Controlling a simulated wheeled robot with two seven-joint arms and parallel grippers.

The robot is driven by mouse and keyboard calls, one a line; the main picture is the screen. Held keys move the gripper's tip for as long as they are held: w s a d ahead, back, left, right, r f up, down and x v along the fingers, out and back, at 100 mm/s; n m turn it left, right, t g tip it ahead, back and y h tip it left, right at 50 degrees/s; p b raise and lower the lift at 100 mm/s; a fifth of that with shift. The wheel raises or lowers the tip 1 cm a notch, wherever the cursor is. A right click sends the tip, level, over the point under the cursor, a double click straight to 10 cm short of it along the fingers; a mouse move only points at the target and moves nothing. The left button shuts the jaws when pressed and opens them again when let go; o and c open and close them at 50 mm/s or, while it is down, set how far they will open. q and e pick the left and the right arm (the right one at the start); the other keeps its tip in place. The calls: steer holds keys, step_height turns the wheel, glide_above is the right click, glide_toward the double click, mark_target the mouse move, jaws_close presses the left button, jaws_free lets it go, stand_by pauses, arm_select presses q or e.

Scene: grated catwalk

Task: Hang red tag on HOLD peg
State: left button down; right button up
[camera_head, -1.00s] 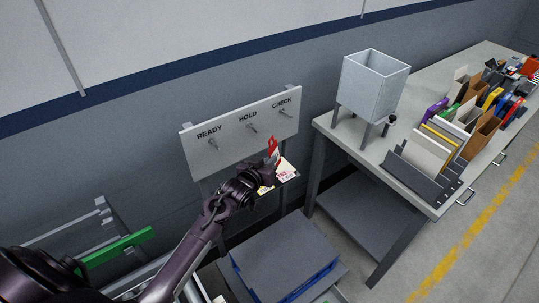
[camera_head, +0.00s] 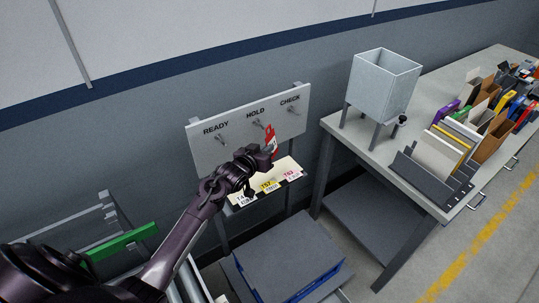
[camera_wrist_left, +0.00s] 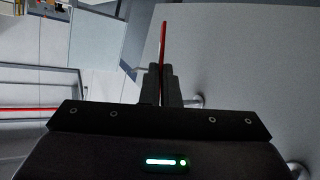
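The red tag (camera_head: 270,139) is upright in the fingers of my left gripper (camera_head: 267,153), which is shut on it. The tag also shows edge-on in the left wrist view (camera_wrist_left: 163,42), between the fingertips (camera_wrist_left: 161,82). The grey peg board (camera_head: 205,160) carries pegs under READY (camera_head: 220,139), HOLD (camera_head: 257,124) and CHECK (camera_head: 292,110). The tag is in front of the board, just below and right of the HOLD peg in the head view. Whether it touches the peg cannot be told. My right gripper is not in view.
A shelf below the board holds white, yellow (camera_head: 267,186) and pink-marked (camera_head: 291,175) tags, partly behind my arm. A workbench (camera_head: 360,150) with a grey hopper (camera_head: 384,85) and file racks stands right. A dark-topped stack (camera_head: 285,250) sits below. A green bar (camera_head: 125,243) is left.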

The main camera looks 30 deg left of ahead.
arm_select(q)
steer(key=shift+w+a+f+b, duration=0.15)
steer(key=shift+w+a+b, duration=0.3)
steer(key=shift+a, duration=0.25)
steer(key=shift+w+a+f+b, duration=0.2)
steer(key=shift+w+a+b, duration=0.1)
steer(key=shift+a+b, duration=0.3)
steer(key=shift+w+a+f+b, duration=0.15)
steer(key=shift+w+a+b, duration=0.25)
steer(key=shift+a, duration=0.35)
steer(key=c, duration=1.6)
jaws_free()
steer(key=shift+f, duration=0.1)
